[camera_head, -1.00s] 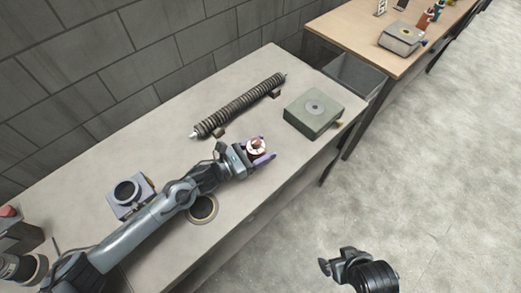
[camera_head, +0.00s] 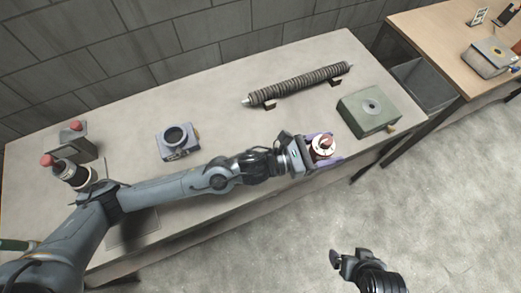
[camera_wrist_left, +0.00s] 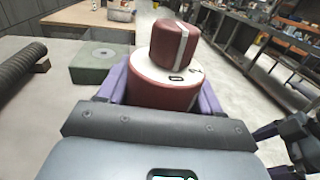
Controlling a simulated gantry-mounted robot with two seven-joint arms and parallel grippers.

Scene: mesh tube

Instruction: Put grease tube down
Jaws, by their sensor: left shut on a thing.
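The grease tube (camera_head: 323,146) is a dark red cylinder with a pale top and a red cap. My left gripper (camera_head: 326,149) is shut around it, with purple fingers on either side, near the front edge of the grey table (camera_head: 215,110). In the left wrist view the tube (camera_wrist_left: 162,82) stands roughly upright between the fingers; its lower end is hidden behind the gripper body. I cannot tell whether it touches the table. My right gripper (camera_head: 343,262) hangs over the floor, away from the table; its jaws are unclear.
A green box (camera_head: 368,111) sits just beyond the tube, towards the right end. A ribbed spring-like roller (camera_head: 298,84) lies on supports behind. A blue-grey ring device (camera_head: 177,141) and red-topped items (camera_head: 72,168) are at left. A grey bin (camera_head: 424,84) stands between tables.

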